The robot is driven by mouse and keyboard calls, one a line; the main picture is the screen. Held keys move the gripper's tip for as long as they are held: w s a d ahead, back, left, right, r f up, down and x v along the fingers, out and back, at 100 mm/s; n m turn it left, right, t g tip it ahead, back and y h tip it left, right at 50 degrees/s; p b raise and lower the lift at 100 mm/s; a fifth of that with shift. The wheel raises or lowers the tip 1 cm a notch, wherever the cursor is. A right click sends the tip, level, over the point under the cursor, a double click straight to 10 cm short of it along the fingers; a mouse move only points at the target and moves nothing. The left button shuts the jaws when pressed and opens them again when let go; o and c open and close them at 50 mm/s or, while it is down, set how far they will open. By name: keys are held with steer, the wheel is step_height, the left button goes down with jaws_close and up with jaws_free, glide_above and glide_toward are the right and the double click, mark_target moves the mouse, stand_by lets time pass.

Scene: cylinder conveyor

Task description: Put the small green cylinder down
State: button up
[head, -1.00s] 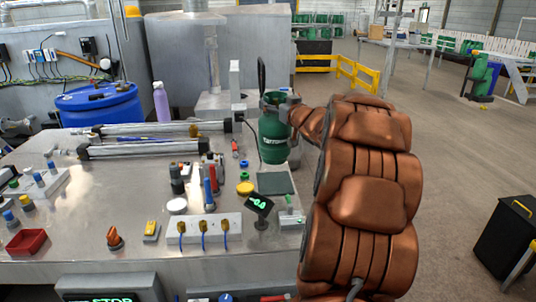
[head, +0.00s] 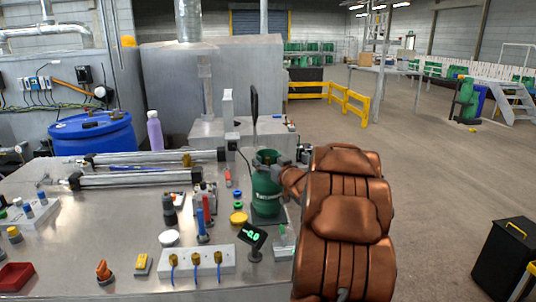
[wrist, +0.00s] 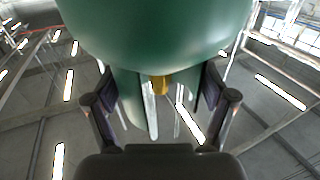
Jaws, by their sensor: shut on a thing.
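The small green cylinder (head: 267,195) with white lettering stands upright near the table's right edge. My gripper (head: 281,166) reaches its top from the right and is shut on its upper part. In the wrist view the green cylinder (wrist: 160,28) fills the top, and my gripper's fingers (wrist: 158,95) lie on both sides of its collar, with a brass valve between. The cylinder's base is at or just above the table; I cannot tell whether it touches.
Two long metal cylinders (head: 150,179) lie behind left. A blue drum (head: 92,137) and purple bottle (head: 155,130) stand farther back.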

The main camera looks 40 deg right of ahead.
stand_by(0.3)
steer(key=o, duration=1.7)
steer(key=shift+f, duration=0.1)
steer(key=b+v, duration=0.3)
steer(key=v, duration=0.9)
step_height(320, 180, up, 13)
steer(key=p, duration=1.1)
steer(key=shift+p, duration=0.3)
